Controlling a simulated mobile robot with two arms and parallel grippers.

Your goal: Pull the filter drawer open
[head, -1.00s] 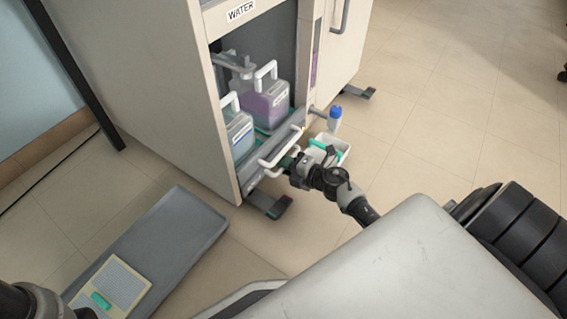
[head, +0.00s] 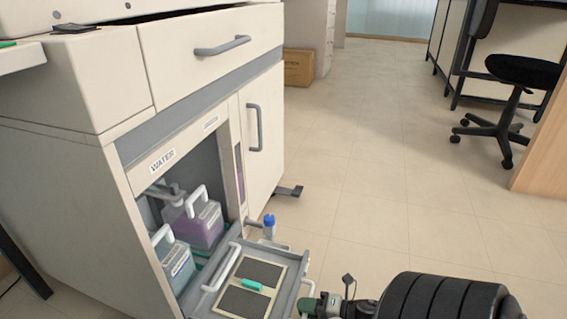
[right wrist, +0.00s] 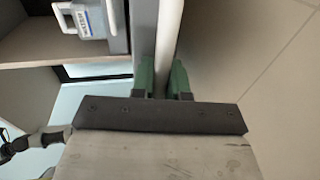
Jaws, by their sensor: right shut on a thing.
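The filter drawer (head: 285,297) stands out from the low bay of the white cabinet. In it lies a beige filter frame (head: 228,282) with dark pads and a teal grip (head: 252,285). A white handle (head: 306,284) is at its outer end. My right gripper (head: 306,304) is at this handle, partly cut off by the lower picture edge. In the right wrist view, its green fingers (right wrist: 163,82) are shut on a pale bar, the handle (right wrist: 168,40). My left gripper is out of view.
Behind the drawer are a purple-liquid container (head: 199,226) and a bluish container (head: 176,265). The cabinet (head: 85,200) rises at left. Open floor (head: 390,200) lies to the right, with a black chair (head: 510,95) beyond.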

